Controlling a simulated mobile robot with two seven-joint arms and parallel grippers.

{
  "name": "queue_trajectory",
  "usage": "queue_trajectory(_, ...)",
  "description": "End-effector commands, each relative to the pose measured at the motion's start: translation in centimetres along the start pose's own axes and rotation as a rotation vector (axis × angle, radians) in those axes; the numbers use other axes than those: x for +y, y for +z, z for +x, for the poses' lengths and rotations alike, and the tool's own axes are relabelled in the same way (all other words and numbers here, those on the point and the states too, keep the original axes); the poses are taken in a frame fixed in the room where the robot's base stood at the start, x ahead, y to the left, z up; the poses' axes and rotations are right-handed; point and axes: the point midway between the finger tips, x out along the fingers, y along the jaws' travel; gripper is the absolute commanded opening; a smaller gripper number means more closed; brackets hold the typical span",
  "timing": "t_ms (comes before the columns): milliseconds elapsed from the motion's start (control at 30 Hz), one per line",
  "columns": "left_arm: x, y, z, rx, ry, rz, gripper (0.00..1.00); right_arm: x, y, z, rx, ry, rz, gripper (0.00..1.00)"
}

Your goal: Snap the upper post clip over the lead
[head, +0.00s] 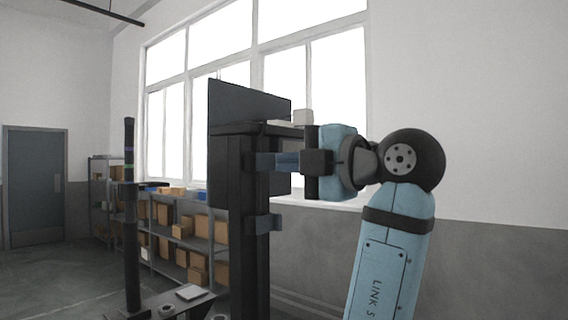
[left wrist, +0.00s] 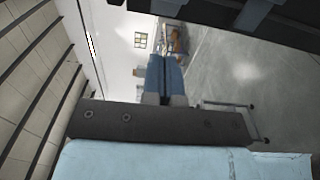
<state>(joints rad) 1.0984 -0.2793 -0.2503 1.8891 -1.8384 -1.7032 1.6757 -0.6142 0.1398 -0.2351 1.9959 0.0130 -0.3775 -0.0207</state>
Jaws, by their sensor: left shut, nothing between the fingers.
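A dark upright post (head: 236,225) stands in the middle of the head view, with a dark panel at its top. The shut fingers (left wrist: 165,76) also show in the left wrist view. I cannot make out the lead. My right gripper is out of view.
A thin black pole (head: 130,215) stands left of the post. Shelves (head: 180,232) with brown boxes stand behind, below large windows. A grey-blue door (head: 35,185) is at far left. Open floor shows at lower left.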

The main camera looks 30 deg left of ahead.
Motion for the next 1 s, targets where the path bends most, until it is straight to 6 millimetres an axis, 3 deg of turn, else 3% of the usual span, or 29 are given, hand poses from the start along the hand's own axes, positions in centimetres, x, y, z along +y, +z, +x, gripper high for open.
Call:
queue_trajectory(700, 0.0, 4.3, 0.0, 0.001, 0.0, 0.001, 0.0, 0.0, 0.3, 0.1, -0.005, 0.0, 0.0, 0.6)
queue_trajectory(1000, 0.0, 5.1, 0.0, 0.0, 0.0, 0.0, 0.0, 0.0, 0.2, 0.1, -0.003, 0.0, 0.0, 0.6)
